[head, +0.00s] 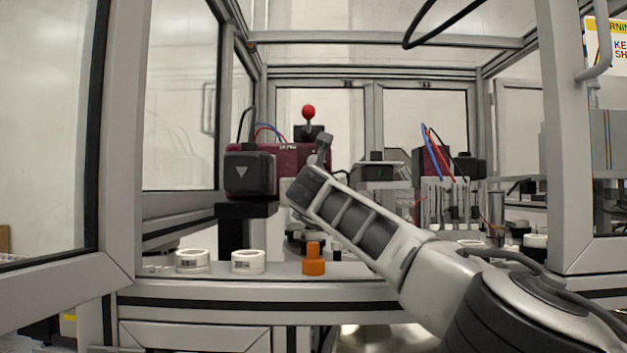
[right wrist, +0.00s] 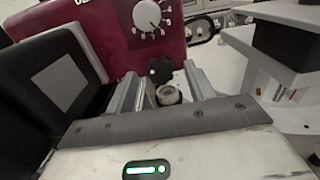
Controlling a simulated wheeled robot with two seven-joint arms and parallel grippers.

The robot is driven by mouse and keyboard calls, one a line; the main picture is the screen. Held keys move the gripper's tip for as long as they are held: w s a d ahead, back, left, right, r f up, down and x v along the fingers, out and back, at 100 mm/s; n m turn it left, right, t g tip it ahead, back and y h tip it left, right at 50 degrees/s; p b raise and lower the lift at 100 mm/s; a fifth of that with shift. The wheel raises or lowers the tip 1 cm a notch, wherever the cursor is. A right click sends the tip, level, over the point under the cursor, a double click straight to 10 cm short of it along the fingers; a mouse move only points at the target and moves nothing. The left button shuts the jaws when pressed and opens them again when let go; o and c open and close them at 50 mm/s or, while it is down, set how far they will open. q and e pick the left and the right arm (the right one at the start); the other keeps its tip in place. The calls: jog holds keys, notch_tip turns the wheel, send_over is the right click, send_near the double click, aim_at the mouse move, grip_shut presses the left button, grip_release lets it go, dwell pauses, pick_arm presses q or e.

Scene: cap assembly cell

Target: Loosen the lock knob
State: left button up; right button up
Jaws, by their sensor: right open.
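A black lobed knob (right wrist: 160,69), which looks like the lock knob, sits at the foot of a maroon unit (right wrist: 112,28) in the right wrist view. A white numbered dial (right wrist: 146,15) is above it on the unit's face. My right gripper (right wrist: 168,86) is open, its two fingers apart on either side of the line to the knob. A pale round fitting (right wrist: 169,95) shows between the fingers, nearer than the knob. I see no contact with the knob. In the head view my right arm reaches the maroon unit (head: 290,157) and the knob is hidden. My left gripper is not in view.
A red ball-topped lever (head: 309,113) rises above. Two white rings (head: 192,261) (head: 248,262) and an orange part (head: 313,262) stand on the front ledge. Frame posts (head: 122,140) flank the opening.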

jog(key=c, duration=1)
jog(key=shift+o, duration=0.2)
jog(key=shift+n, duration=0.3)
pick_arm(q)
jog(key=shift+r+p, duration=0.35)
jog(key=shift+p, duration=0.65)
pick_arm(e)
jog(key=shift+r+n, duration=0.1)
jog(key=shift+n, duration=6.9)
jog(key=shift+a, duration=0.1)
